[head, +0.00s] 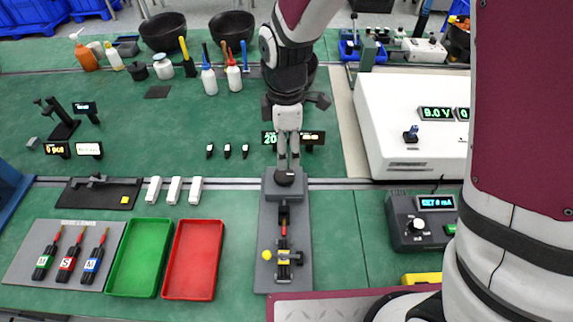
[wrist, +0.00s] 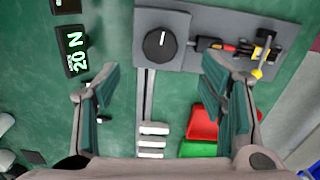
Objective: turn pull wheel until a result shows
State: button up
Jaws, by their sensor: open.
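The pull wheel (head: 284,177) is a round black knob at the far end of a grey test fixture (head: 270,215). In the wrist view the wheel (wrist: 160,43) has a white mark near its top. My gripper (head: 289,163) points down just above the wheel in the head view and partly covers it. In the wrist view the open fingers (wrist: 157,75) are spread wide on either side, with the wheel beyond and between them, and nothing is held. A black display (wrist: 75,50) reads 20 N in green. A red-and-black piece (wrist: 222,46) lies in the fixture.
A yellow-ended lever (head: 266,255) sticks out of the fixture's near end. Green (head: 138,292) and red (head: 192,292) trays lie to its left. A grey meter box (head: 425,243) and a white power supply (head: 380,110) stand to its right. Bottles stand farther back.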

aim_at(286, 174)
notch_tip(286, 174, down, 10)
jog(key=shift+r, duration=0.25)
jog(key=c, duration=1.2)
